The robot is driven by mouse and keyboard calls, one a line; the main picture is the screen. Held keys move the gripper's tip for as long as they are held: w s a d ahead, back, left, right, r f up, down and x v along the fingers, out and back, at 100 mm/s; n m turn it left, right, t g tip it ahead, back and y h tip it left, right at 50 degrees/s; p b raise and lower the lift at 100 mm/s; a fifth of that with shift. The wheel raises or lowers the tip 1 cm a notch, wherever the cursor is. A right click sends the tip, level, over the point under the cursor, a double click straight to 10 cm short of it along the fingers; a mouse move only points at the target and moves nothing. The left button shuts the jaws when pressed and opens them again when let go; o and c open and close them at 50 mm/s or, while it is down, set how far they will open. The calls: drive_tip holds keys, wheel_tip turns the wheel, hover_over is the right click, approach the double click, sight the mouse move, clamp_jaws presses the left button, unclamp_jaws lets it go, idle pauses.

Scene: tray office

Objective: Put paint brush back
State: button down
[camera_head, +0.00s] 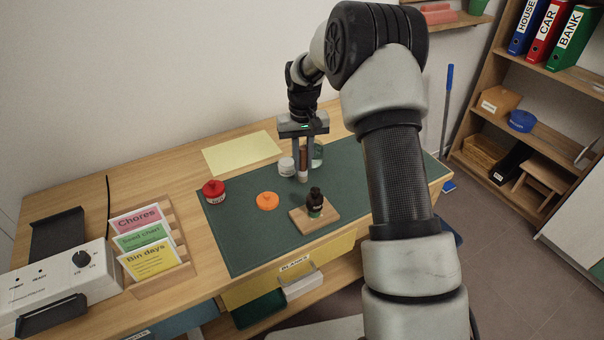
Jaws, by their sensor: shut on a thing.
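My gripper (303,160) points down over the far part of the green mat (240,230). It is shut on a slim brown upright thing with a pale lower end, which I take to be the paint brush (303,157). The fingers hide part of it, and I cannot tell whether its lower end touches the mat. A clear glass jar (317,153) stands just behind and right of the gripper, partly hidden by it. A small white jar (286,167) stands close to the gripper's left.
A dark bottle (315,201) stands on a wooden board (302,221) in front. An orange lid (267,201) and a red pot (214,191) are to the left. A card rack (165,284) and a white device (60,287) stand farther left. Yellow paper (242,152) lies behind.

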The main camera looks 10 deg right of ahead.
sight(303, 169)
drive_tip(key=shift+f, duration=1.9)
drive_tip(key=shift+f+b, duration=0.2)
drive_tip(key=shift+b, duration=0.15)
drive_tip(key=c, duration=1.6)
unclamp_jaws()
drive_tip(key=shift+c, duration=0.2)
